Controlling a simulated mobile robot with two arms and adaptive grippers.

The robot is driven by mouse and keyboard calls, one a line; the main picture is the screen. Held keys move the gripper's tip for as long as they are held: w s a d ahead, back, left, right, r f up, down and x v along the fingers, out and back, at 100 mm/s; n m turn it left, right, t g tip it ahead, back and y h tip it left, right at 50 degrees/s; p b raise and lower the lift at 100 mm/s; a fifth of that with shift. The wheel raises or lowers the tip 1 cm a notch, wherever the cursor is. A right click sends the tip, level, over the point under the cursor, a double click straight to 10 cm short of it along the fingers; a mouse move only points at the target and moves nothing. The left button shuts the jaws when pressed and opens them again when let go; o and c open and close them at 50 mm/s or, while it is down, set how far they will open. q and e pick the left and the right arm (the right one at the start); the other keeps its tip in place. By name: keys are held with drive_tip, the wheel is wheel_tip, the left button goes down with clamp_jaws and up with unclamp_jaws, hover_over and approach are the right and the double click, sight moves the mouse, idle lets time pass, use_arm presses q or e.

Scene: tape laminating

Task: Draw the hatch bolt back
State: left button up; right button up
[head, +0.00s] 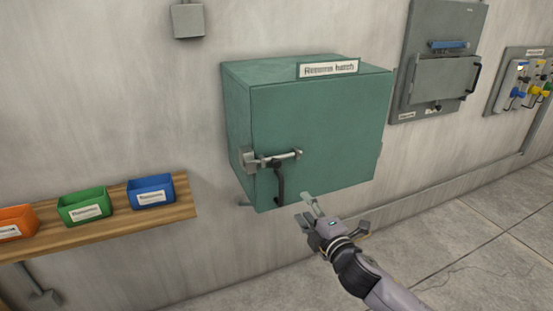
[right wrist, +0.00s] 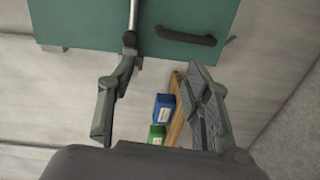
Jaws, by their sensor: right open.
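The green hatch (head: 320,125) is a closed box on the wall, with a label plate on its top front edge. Its bolt (head: 278,157) is a metal rod lying across the left of the front, with its left end at a grey bracket (head: 248,160). A dark handle (head: 280,184) hangs below the bolt. My right gripper (head: 312,211) is open and empty, below and right of the handle in the head view. In the right wrist view the bolt (right wrist: 133,14) shows above the left finger, which hides its lower part. The handle (right wrist: 187,37) shows beyond the gap between the fingers. My left gripper is not in view.
A wooden shelf (head: 185,208) at the left carries orange, green (head: 84,205) and blue (head: 151,191) bins. A grey panel (head: 440,75) and a board with coloured valves (head: 520,80) are on the wall at the right. Floor below is clear.

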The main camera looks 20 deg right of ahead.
sight(278, 165)
wheel_tip(278, 165, up, 5)
drive_tip(key=a+n, duration=0.1)
drive_tip(key=shift+t, duration=0.4)
drive_tip(key=w+p, duration=0.1)
drive_tip(key=w, duration=0.4)
drive_tip(key=w+p, duration=0.1)
drive_tip(key=w, duration=0.5)
drive_tip(key=w+p, duration=0.1)
drive_tip(key=w, duration=0.5)
drive_tip(key=shift+f, duration=0.35)
drive_tip(key=shift+c, duration=0.6)
drive_tip(key=shift+s, duration=0.1)
clamp_jaws()
